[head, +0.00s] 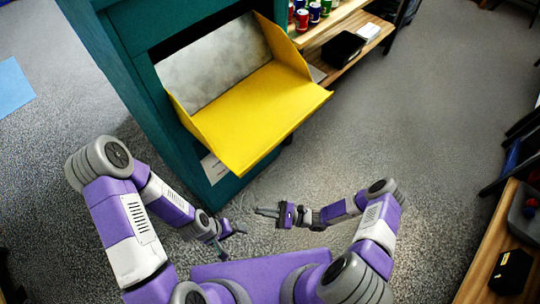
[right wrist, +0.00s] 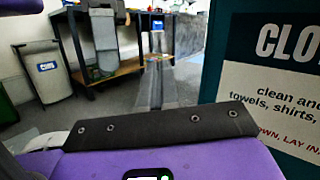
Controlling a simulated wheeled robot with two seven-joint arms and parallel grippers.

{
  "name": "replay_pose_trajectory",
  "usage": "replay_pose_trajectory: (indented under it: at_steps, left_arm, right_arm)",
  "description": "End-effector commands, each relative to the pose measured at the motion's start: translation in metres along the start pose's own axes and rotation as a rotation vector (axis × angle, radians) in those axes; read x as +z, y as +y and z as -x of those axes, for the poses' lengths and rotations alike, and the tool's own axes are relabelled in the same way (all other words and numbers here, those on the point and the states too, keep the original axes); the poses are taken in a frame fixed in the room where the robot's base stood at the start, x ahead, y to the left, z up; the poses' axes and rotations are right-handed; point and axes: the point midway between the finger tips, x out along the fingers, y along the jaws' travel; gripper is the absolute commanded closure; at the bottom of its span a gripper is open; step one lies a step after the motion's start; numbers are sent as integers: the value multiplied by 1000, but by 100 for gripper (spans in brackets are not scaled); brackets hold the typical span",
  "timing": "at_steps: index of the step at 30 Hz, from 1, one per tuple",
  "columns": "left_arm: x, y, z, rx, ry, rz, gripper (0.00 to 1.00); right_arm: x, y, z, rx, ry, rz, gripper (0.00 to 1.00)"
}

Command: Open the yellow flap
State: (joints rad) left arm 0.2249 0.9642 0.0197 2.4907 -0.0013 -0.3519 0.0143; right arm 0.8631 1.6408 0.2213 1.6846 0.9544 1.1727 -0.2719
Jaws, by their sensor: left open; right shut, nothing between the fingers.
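The yellow flap (head: 255,110) on the teal bin (head: 120,60) is tilted outward and stands open in the head view. Its side walls show, and the grey inner surface (head: 215,65) of the opening is visible behind it. My right gripper (head: 258,211) is shut and empty, below the flap and apart from it. Its closed fingers (right wrist: 155,92) also show in the right wrist view, beside the bin's front. My left gripper (head: 234,241) is open and empty, lower in the picture, near the bin's lower corner and not touching the flap.
The bin's front carries a printed sign (right wrist: 270,95). A wooden shelf (head: 325,22) with several cans and a black box (head: 343,46) stands beside the bin. Another wooden surface (head: 482,262) is at the lower right. The carpet (head: 410,120) right of the flap is clear.

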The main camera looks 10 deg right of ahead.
Motion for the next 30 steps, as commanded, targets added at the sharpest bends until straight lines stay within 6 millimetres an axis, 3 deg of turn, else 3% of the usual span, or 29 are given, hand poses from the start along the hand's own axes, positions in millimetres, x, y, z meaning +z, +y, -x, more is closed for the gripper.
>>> replay_pose_trajectory:
  at_steps: [3,6,12,17,30]
  left_arm:
    - [1,5,14,0,0,0,5]
    - [1,7,18,0,0,0,5]
    - [1,8,21,0,0,0,5]
    - [1,9,23,0,0,0,5]
    - [1,11,28,0,0,0,5]
  right_arm:
    - [15,-48,23,-302,-145,24,100]
    - [22,-72,47,-482,-224,62,100]
    - [30,-92,71,-637,-290,110,100]
    - [36,-102,58,-639,-295,111,100]
    - [69,-151,-8,-635,-293,110,100]
